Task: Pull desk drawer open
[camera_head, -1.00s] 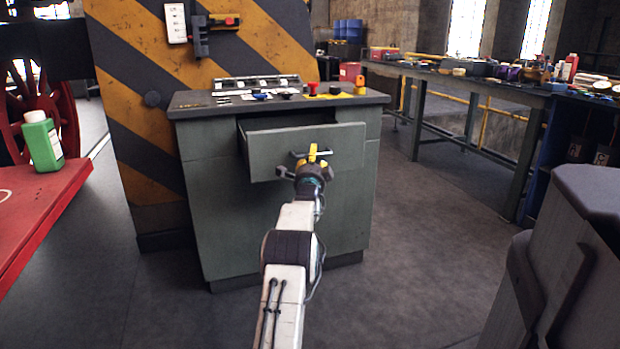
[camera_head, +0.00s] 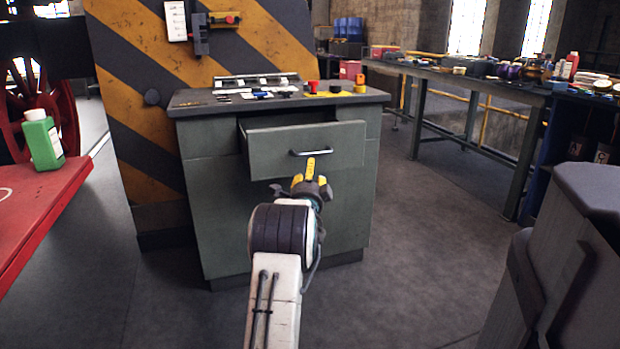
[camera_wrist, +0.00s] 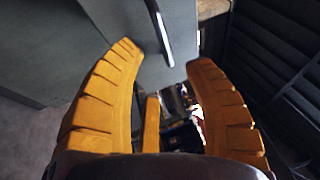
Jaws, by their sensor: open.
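The grey-green desk (camera_head: 225,210) stands in front of the striped panel. Its drawer (camera_head: 275,145) is pulled partly out, with a dark gap behind its front at the left. The metal bar handle (camera_head: 312,152) is on the drawer front; it also shows in the wrist view (camera_wrist: 160,25). My gripper (camera_head: 310,172) is just below and in front of the handle, apart from it. In the wrist view my gripper (camera_wrist: 165,85) has its yellow fingers spread and empty, with the handle beyond the fingertips.
Small coloured parts and papers lie on the desk top (camera_head: 200,98). A red table (camera_head: 45,205) with a green bottle (camera_head: 42,140) is at left. A grey cabinet-like block (camera_head: 570,260) is at the front right. Floor is clear right of the desk.

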